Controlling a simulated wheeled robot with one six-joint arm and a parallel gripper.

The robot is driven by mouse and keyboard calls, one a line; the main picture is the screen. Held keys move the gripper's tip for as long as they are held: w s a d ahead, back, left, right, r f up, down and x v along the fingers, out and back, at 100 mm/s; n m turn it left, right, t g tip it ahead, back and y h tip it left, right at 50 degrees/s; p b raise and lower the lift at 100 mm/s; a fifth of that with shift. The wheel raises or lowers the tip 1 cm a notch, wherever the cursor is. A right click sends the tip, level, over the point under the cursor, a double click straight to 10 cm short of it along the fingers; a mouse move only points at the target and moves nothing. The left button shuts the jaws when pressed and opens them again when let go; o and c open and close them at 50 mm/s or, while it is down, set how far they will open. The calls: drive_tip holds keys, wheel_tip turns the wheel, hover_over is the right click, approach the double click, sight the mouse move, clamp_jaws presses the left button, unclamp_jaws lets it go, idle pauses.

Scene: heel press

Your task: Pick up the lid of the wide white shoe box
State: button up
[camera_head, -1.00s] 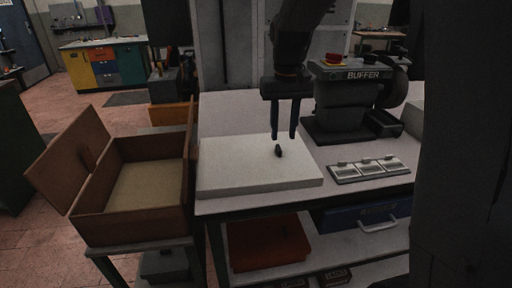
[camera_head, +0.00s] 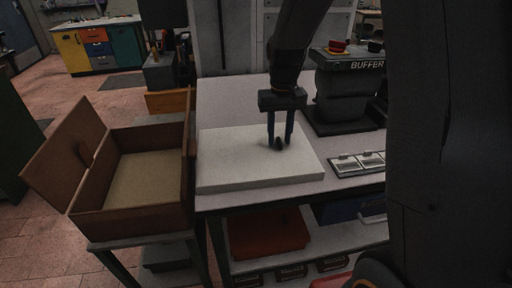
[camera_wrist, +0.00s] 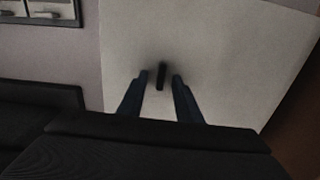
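The wide white shoe box (camera_head: 240,178) lies flat on the light workbench top, with its white lid (camera_head: 235,148) facing up. A small dark knob (camera_head: 279,143) stands on the lid; in the wrist view the knob (camera_wrist: 161,75) shows between and just beyond the fingertips. My gripper (camera_head: 280,142) points down over the lid, its two blue fingers open on either side of the knob. In the wrist view my gripper (camera_wrist: 160,77) has a clear gap on both sides of the knob. I cannot tell whether the fingertips touch the lid.
An open brown wooden box (camera_head: 135,215) stands on a stand at the left. The buffer machine (camera_head: 345,90) stands behind on the right. A panel with several silver switches (camera_head: 357,163) lies right of the white box. A red-brown bin (camera_head: 268,232) sits on the shelf below.

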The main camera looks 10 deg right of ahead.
drive_tip(key=shift+f, duration=0.2)
clamp_jaws()
drive_tip(key=shift+r, duration=0.15)
